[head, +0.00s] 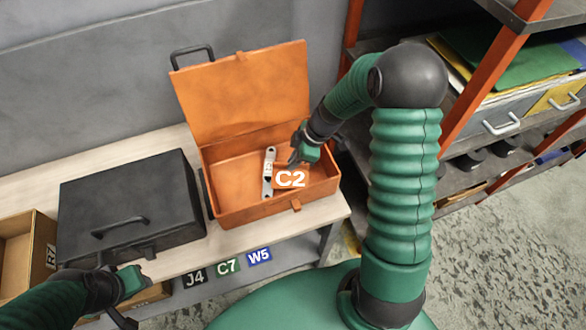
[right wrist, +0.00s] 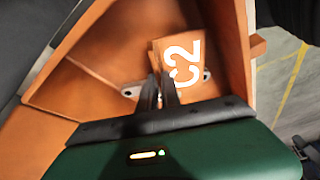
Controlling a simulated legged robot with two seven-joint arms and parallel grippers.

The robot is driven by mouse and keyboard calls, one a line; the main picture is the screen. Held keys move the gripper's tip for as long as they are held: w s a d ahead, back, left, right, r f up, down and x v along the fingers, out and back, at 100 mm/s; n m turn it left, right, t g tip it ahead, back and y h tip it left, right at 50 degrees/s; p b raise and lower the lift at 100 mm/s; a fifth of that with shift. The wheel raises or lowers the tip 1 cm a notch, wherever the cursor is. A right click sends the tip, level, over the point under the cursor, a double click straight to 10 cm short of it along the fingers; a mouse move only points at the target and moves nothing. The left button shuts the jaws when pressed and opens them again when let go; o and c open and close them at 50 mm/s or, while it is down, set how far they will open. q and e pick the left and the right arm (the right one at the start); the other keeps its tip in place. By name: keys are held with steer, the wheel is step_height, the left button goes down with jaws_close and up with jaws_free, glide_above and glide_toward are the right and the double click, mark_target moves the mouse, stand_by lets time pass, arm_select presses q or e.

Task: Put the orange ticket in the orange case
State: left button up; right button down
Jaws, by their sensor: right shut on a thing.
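The orange case (head: 240,95) stands open on the bench in the head view, its lid leaning back. The orange ticket (head: 290,180), marked C2 in white, is inside the case's outline and blends with its orange inside. It also shows in the right wrist view (right wrist: 187,62). My right gripper (right wrist: 168,90) reaches into the case and is shut on the ticket's near edge. A grey metal bracket (head: 268,172) is in the case beside the ticket. I cannot tell if the ticket touches the floor. My left gripper (head: 122,300) is at the lower left, its fingers unclear.
A closed black case (head: 130,200) stands left of the orange one. A wooden box (head: 28,250) is at the far left. Tags J4 (head: 195,277), C7 (head: 228,266) and W5 (head: 259,256) show below the bench edge. Shelves with drawers (head: 500,115) stand at right.

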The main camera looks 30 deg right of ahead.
mark_target(298, 170)
steer(key=f, duration=0.2)
steer(key=s+f, duration=0.1)
steer(key=shift+f, duration=0.4)
steer(key=shift+s+f, duration=0.1)
steer(key=shift+s, duration=0.15)
steer(key=shift+d+f, duration=0.1)
steer(key=shift+d, duration=0.05)
steer(key=c, duration=1.6)
jaws_free()
steer(key=shift+w+d+f, duration=0.2)
steer(key=shift+w+f, duration=0.1)
steer(key=shift+w, duration=0.25)
arm_select(q)
steer(key=shift+s+d, duration=0.15)
steer(key=shift+s, duration=0.05)
arm_select(e)
steer(key=shift+s+r, duration=0.1)
steer(key=shift+s, duration=0.05)
steer(key=shift+a+r, duration=0.15)
